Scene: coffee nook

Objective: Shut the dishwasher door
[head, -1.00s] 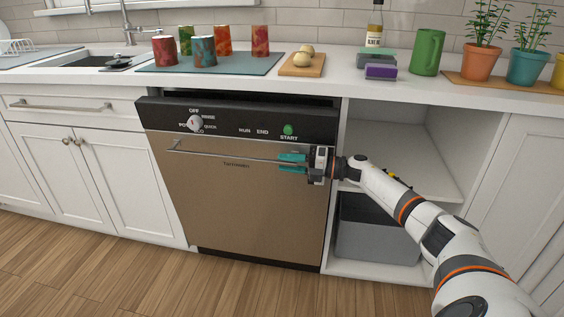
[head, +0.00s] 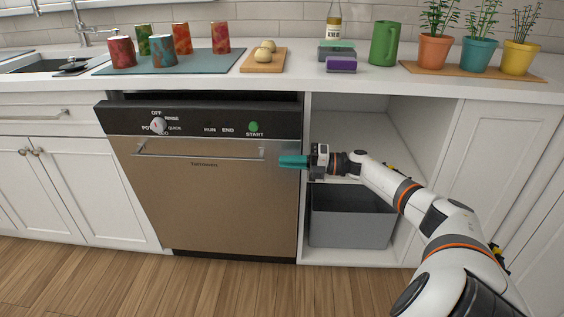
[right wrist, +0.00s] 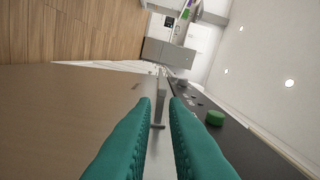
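The dishwasher door (head: 200,200) has a tan front, a black control panel on top and a bar handle (head: 200,155). It stands upright or nearly so; a dark gap shows above its panel, and I cannot tell whether it is flush. My right gripper (head: 282,161) is in front of the door's right edge, just right of the handle's end. In the right wrist view its teal fingers (right wrist: 161,100) are apart with nothing held between them. The handle (right wrist: 161,108) and the door front (right wrist: 70,120) show beyond and beside them. My left gripper is not in view.
The counter above holds several cups, a board (head: 262,62), sponges, a green mug (head: 384,43) and potted plants. An open cubby with a grey bin (head: 350,217) is right of the dishwasher. White cabinets stand on both sides. The wooden floor (head: 110,280) in front is clear.

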